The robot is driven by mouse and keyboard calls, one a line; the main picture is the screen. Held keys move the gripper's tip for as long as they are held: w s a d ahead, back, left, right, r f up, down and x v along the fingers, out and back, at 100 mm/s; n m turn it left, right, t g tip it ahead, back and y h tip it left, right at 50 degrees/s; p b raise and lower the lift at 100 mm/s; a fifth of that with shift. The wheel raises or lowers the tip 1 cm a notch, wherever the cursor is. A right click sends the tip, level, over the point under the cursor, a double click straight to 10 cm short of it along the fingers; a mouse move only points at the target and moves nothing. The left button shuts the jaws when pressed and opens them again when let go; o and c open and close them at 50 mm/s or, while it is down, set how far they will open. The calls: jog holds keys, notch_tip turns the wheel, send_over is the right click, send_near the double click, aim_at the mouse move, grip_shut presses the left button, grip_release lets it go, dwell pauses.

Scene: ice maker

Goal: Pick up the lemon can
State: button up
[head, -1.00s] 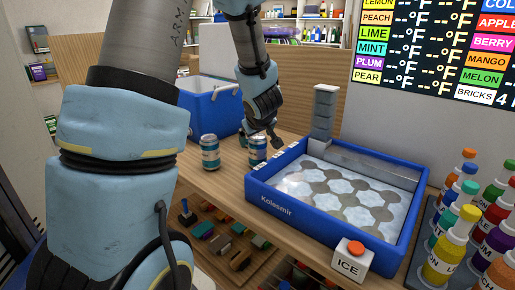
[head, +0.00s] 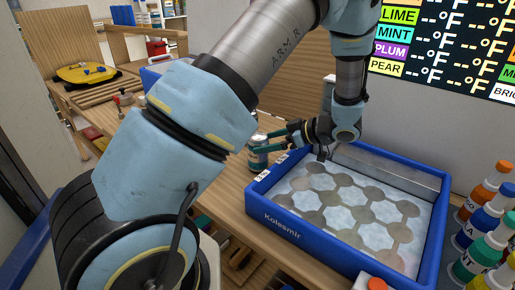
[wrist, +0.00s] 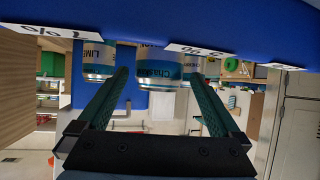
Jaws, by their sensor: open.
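A can (head: 258,152) with a teal-and-white band stands on the wooden counter beside the left corner of the blue tray. My gripper (head: 272,141) is open and level, its teal fingers pointing left at this can. In the wrist view, a silver-and-blue can (wrist: 160,68) stands between and beyond the open fingers. Another can (wrist: 98,60), whose label seems to read "LIME", is to its left, and a further can (wrist: 209,67) is partly hidden to its right. I cannot read "lemon" on any can.
The blue Kolesmir tray (head: 282,227) with icy hexagon cells lies right beside the can, under my forearm. An orange button (head: 376,284) is at its front. Several coloured bottles (head: 487,235) stand at the right. A blue box (head: 152,75) is partly hidden behind my arm.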

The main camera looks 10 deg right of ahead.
aim_at(250, 145)
jog(key=p+x, duration=0.2)
jog(key=x, duration=0.5)
jog(key=shift+w+f+p, duration=0.1)
jog(key=shift+f+p, duration=0.1)
jog(key=shift+p, duration=0.1)
jog(key=shift+c, duration=0.2)
grip_shut()
dwell(0.3)
jog(key=shift+r, duration=0.15)
